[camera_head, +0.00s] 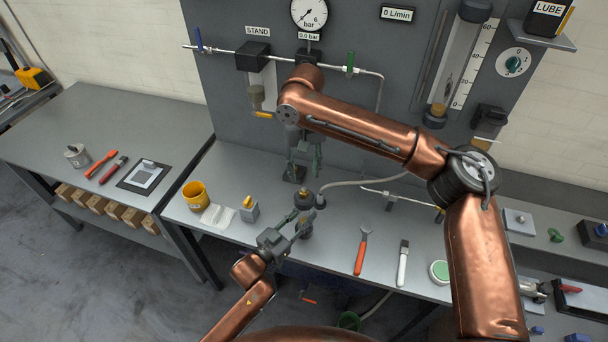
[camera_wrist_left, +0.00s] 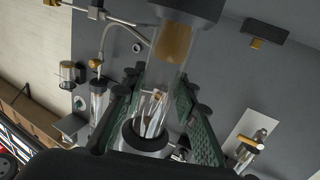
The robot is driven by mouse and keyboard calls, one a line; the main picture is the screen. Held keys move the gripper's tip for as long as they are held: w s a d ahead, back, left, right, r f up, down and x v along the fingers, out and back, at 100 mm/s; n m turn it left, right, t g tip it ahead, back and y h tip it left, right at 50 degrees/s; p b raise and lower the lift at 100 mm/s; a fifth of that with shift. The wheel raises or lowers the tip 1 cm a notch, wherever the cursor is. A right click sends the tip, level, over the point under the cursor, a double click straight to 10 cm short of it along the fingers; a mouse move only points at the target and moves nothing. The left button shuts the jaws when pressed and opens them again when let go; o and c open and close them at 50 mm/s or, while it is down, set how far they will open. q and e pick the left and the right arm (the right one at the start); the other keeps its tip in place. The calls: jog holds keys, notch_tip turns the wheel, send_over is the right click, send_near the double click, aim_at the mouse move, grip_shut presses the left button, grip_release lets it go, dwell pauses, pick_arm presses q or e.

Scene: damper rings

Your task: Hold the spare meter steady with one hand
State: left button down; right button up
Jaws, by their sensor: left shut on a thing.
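The spare meter (camera_head: 304,197) stands upright near the middle of the bench, seen from above as a dark cap with a brass top. In the left wrist view it is a clear glass tube (camera_wrist_left: 158,84) with a brass part inside and dark collars. My left gripper (camera_head: 300,219) is shut on it; its green-padded fingers lie on either side of the tube in the left wrist view (camera_wrist_left: 163,105). My right gripper (camera_head: 304,158) hangs just behind the meter, fingers apart and empty, over a small dark block (camera_head: 294,174).
A yellow cup (camera_head: 196,195), a white cloth (camera_head: 217,216) and a small grey block (camera_head: 249,211) lie left of the meter. An orange-handled wrench (camera_head: 361,252), a white-handled tool (camera_head: 402,262) and a green-topped tin (camera_head: 439,271) lie right. A hose (camera_head: 362,182) runs behind.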

dwell(0.3)
pick_arm(q)
jog(key=c, duration=1.5)
grip_release()
jog(key=shift+o, duration=0.2)
